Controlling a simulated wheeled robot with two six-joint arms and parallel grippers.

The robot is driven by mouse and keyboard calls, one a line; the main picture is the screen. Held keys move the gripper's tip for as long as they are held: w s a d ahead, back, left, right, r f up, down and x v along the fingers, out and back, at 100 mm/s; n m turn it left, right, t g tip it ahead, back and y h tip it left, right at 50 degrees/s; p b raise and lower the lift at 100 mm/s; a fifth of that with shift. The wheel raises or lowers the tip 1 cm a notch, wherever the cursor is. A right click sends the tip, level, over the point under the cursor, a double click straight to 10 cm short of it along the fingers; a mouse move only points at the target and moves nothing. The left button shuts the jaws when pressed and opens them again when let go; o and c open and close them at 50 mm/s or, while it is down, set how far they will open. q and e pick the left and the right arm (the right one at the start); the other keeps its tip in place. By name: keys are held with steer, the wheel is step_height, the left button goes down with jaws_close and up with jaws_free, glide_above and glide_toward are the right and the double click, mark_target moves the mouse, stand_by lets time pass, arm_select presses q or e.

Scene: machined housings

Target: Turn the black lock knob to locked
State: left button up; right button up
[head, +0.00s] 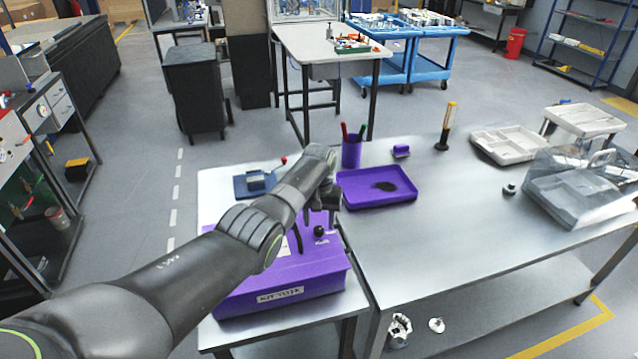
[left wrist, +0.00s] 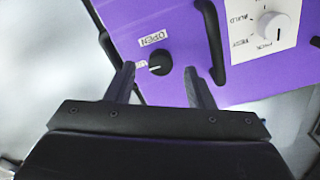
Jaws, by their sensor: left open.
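The black lock knob (left wrist: 161,62) sits on the purple box (left wrist: 165,17). A white label (left wrist: 153,38) reading OPEN is above it, and a second label is mostly hidden by a finger. The knob's pale mark appears to point left in the left wrist view, toward that second label. My left gripper (left wrist: 160,72) is open, with a finger on either side of the knob; whether they touch it I cannot tell. In the head view, the knob (head: 320,231) is just below my left gripper (head: 322,212). My right gripper is out of view.
A black handle (left wrist: 211,42) stands close beside one finger. A white dial (left wrist: 278,28) is farther right on the box. In the head view, a purple tray (head: 375,202), a pen cup (head: 352,152) and a blue-based fixture (head: 256,184) are around the box.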

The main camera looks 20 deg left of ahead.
mark_target(319, 229)
arm_select(q)
step_height(319, 229, up, 15)
steer(key=b, duration=0.3)
stand_by(0.5)
